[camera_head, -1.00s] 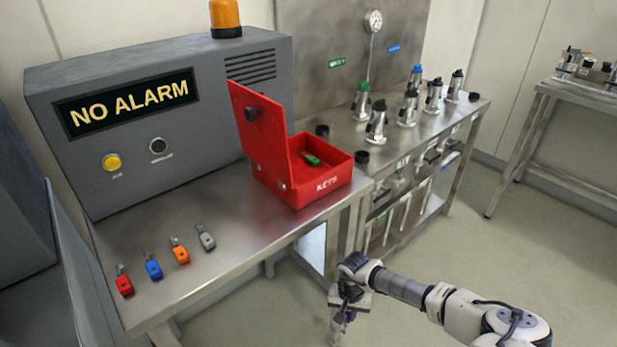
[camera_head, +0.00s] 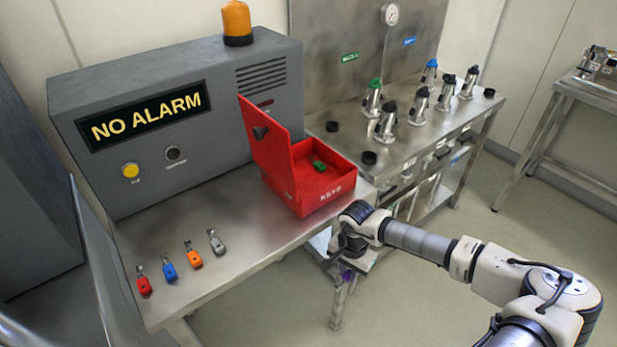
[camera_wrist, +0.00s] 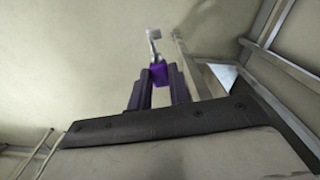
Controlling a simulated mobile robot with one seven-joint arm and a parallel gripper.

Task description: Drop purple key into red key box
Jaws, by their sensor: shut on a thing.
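The red key box (camera_head: 322,205) stands on the steel table with its lid (camera_head: 262,140) raised. A green key (camera_head: 319,166) lies inside it. My gripper (camera_head: 347,272) is in front of the table's right edge, below and to the right of the box. In the wrist view my gripper (camera_wrist: 159,88) is shut on the purple key (camera_wrist: 158,72), and the key's metal end points away from the fingers. In the head view only a small purple patch of the key shows under the wrist.
Red (camera_head: 145,286), blue (camera_head: 169,271), orange (camera_head: 194,259) and grey (camera_head: 217,246) keys lie at the table's front left. A grey alarm cabinet (camera_head: 120,180) stands behind them. Several valves stand on the bench (camera_head: 350,140) at right. Open floor lies in front.

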